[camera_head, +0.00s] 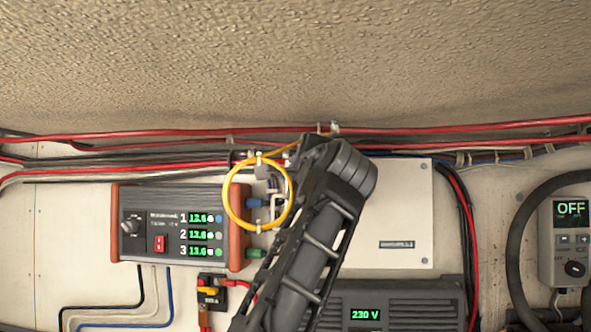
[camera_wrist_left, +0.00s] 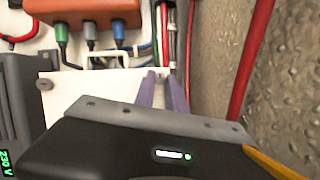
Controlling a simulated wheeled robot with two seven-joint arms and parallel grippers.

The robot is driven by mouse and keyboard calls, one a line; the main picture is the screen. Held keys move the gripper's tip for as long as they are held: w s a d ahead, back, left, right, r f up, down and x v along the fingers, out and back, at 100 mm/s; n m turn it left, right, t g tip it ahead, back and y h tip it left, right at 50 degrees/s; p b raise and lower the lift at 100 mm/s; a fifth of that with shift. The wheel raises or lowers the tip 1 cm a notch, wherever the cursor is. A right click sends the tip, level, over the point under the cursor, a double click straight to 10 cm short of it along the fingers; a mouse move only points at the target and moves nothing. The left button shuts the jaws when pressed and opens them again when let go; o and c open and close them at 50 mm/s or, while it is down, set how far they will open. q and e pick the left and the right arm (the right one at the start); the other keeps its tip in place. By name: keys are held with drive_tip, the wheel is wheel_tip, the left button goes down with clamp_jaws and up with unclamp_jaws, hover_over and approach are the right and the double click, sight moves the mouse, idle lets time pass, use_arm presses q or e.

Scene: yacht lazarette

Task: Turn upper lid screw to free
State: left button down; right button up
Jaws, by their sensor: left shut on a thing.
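The white lid (camera_head: 405,210) is a flat panel on the wall right of the orange-ended control box. It also shows in the left wrist view (camera_wrist_left: 85,92). My left arm crosses in front of its left side in the head view and hides the fingers there. A dark round screw (camera_wrist_left: 43,85) sits at the lid's other visible corner. My right gripper is not in view.
A yellow cable loop (camera_head: 231,203) hangs beside my arm, near the control box (camera_head: 147,222) and its plugs. Red cables (camera_head: 440,128) run along the wall above the lid. A dark 230 V unit (camera_head: 415,300) stands below. A grey OFF controller (camera_head: 549,245) hangs at right.

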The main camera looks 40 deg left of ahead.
use_arm(q)
drive_tip(key=c, duration=1.4)
unclamp_jaws()
drive_tip(key=shift+o, duration=0.2)
drive_tip(key=b+v, duration=0.3)
drive_tip(key=v, duration=0.4)
drive_tip(key=shift+s+d, duration=0.3)
drive_tip(key=shift+f, duration=0.1)
